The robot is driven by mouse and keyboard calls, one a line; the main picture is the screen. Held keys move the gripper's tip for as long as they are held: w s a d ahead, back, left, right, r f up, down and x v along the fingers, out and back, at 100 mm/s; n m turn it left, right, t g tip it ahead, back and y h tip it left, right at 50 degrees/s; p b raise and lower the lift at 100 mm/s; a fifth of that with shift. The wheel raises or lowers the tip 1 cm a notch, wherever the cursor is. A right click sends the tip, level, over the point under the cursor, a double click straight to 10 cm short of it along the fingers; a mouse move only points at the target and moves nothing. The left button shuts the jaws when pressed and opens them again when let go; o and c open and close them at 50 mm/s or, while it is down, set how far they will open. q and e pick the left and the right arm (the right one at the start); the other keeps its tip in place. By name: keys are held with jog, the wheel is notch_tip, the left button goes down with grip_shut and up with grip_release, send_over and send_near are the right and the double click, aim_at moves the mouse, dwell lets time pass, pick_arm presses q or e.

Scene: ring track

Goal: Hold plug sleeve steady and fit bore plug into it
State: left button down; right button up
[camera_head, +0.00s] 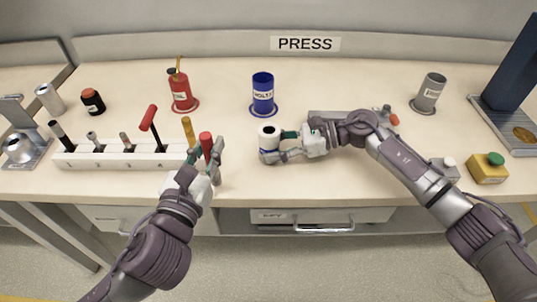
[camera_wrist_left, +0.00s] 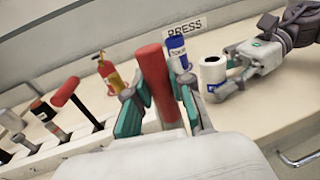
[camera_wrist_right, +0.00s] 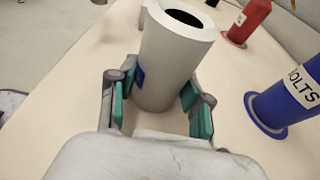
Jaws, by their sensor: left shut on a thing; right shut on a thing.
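The plug sleeve is a white cylinder (camera_head: 268,134) with a dark round opening facing up and a blue mark low on its side. My right gripper (camera_head: 278,151) is shut around its lower part; the sleeve also shows in the right wrist view (camera_wrist_right: 172,62). It looks nearly upright at the table, but I cannot tell whether it touches the surface. My left gripper (camera_head: 210,163) is shut on a red cylinder, seemingly the bore plug (camera_wrist_left: 155,80), which points up between the fingers. It is left of the sleeve and apart from it, by the rack's right end.
A white rack (camera_head: 130,160) with several upright tools, including a red T-handle (camera_head: 149,117), stands left. Behind are a red can (camera_head: 182,92), a blue cup (camera_head: 263,95) and a grey cup (camera_head: 428,92). A yellow button box (camera_head: 488,170) is right. Table between the grippers is clear.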

pick_arm(q)
jog(key=w+d+r+m+h, duration=0.1)
jog(key=w+d+r, duration=0.4)
jog(key=r, duration=0.3)
jog(key=w+d+r+m+h, duration=0.1)
jog(key=w+d+r+h, duration=0.1)
jog(key=w+d+r, duration=0.45)
notch_tip(320, 180, down, 9)
jog(key=g, duration=0.1)
jog(key=shift+s+a, duration=0.2)
jog(key=shift+s, duration=0.25)
jog(key=shift+f, duration=0.5)
jog(key=c, duration=1)
grip_release()
